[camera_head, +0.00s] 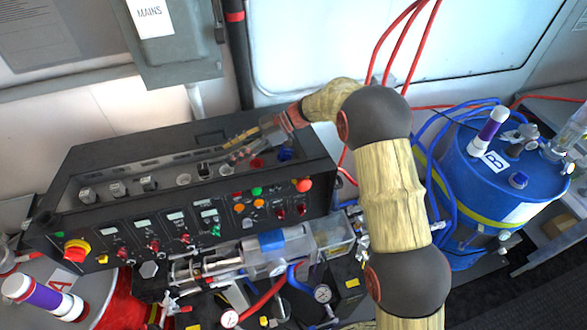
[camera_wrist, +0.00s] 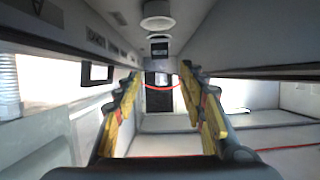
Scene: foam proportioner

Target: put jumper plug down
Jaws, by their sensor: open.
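My gripper (camera_head: 232,147) is above the right part of the long recess in the black control panel, its fingers pointing left. In the wrist view, my gripper (camera_wrist: 160,75) has its two yellow-and-grey fingers spread wide apart with nothing between them. A small dark block (camera_head: 204,170), which looks like the jumper plug, stands upright in the recess, just below and left of the fingertips and apart from them. I cannot be sure that it is the plug. A small dark block (camera_wrist: 159,48) also shows beyond the pale round fittings in the wrist view.
Several grey fittings (camera_head: 117,188) line the recess of the control panel (camera_head: 110,152). Buttons and switches fill the sloped front (camera_head: 180,235). A grey mains box (camera_head: 175,45) hangs behind. A blue drum (camera_head: 500,190) with hoses stands right, a red drum (camera_head: 100,305) front left.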

